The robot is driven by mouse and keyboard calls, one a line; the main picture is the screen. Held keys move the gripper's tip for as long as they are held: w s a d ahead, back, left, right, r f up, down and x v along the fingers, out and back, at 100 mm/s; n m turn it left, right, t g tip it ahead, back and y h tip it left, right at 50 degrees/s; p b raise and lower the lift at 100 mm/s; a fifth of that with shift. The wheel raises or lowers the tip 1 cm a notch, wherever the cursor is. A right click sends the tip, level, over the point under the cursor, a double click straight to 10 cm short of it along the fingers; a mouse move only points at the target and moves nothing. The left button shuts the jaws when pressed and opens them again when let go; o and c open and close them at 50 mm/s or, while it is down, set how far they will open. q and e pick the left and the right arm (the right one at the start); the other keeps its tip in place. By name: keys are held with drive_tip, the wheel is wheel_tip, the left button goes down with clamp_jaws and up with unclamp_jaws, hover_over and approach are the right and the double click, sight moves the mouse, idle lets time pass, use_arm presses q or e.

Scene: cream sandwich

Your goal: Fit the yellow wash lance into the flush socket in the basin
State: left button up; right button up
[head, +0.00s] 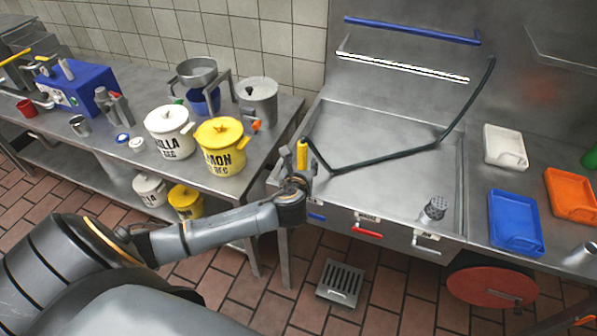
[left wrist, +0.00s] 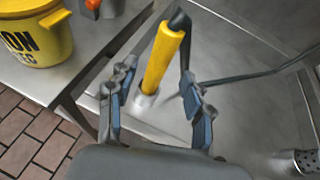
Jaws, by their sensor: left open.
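The yellow wash lance (head: 302,155) stands roughly upright at the left front corner of the steel basin (head: 385,180), with a dark hose running from its top. In the left wrist view the lance (left wrist: 163,56) leans slightly, and its lower end meets a pale metal piece (left wrist: 144,101); I cannot tell whether that is a holder or its tip. My left gripper (head: 299,178) is open at the lance, with the fingers (left wrist: 158,78) on either side and gaps visible. A perforated metal cylinder (head: 436,207) stands at the basin's front right; I cannot tell whether it is the flush socket.
A yellow lemon pot (head: 222,143) and a white vanilla pot (head: 169,134) stand on the left counter near my arm. The dark hose (head: 385,158) crosses the basin. Blue (head: 515,222) and orange (head: 571,194) trays lie at right. Much of the basin floor is clear.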

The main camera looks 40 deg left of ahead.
use_arm(q)
drive_tip(key=v, duration=0.6)
drive_tip(key=shift+s+r, duration=0.2)
drive_tip(key=shift+s, duration=0.05)
drive_tip(key=shift+d, duration=0.15)
